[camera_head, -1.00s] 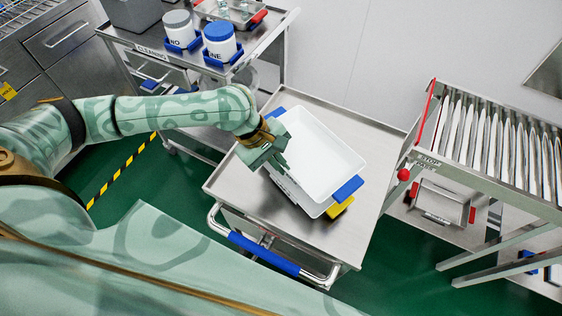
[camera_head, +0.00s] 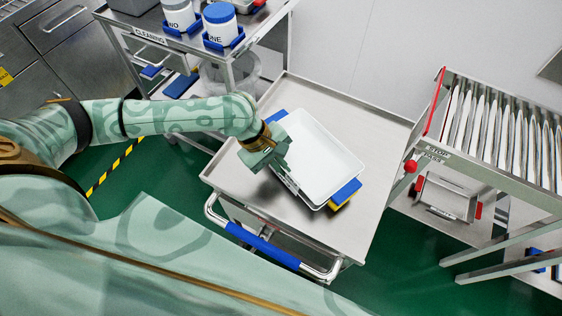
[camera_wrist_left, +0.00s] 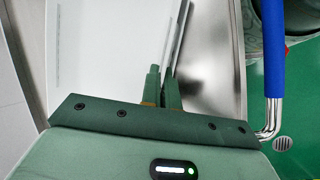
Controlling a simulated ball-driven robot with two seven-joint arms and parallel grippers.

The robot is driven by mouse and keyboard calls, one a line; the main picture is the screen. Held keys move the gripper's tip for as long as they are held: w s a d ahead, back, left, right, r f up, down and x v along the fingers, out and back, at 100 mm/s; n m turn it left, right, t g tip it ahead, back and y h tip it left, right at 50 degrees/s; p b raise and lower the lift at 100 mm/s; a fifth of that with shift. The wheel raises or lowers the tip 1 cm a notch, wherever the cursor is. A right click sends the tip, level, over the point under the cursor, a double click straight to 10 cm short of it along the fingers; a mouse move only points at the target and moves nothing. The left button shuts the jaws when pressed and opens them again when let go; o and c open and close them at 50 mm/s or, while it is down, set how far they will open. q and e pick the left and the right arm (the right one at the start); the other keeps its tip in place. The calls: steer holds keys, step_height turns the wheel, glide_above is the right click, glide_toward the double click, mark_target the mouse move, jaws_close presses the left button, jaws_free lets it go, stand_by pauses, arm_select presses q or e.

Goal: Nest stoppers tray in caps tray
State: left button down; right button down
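A white tray with blue end handles (camera_head: 318,160) sits over a second tray with yellow handles (camera_head: 343,200) on the steel cart. Only a yellow end and a thin edge of the lower tray show; no labels are readable, and whether it is fully seated I cannot tell. My left gripper (camera_head: 284,174) is at the near-left long side of the upper tray. In the left wrist view its fingers (camera_wrist_left: 162,78) are close together on that tray's wall, one inside and one outside. The upper tray looks empty. My right gripper is not in view.
The steel cart top (camera_head: 340,98) has bare room behind and right of the trays. Its blue push handle (camera_head: 262,245) is at the front. A cleaning cart with tubs (camera_head: 220,25) stands behind left. A steel rack with a red knob (camera_head: 410,166) stands right.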

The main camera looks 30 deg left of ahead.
arm_select(q)
steer(key=shift+f, duration=0.1)
steer(key=c, duration=1.6)
jaws_free()
steer(key=shift+s, duration=0.1)
steer(key=shift+s+f, duration=0.1)
steer(key=p+v, duration=0.3)
steer(key=v, duration=0.5)
steer(key=p+v, duration=0.3)
steer(key=v, duration=0.5)
steer(key=shift+w+r, duration=0.2)
steer(key=shift+r, duration=0.25)
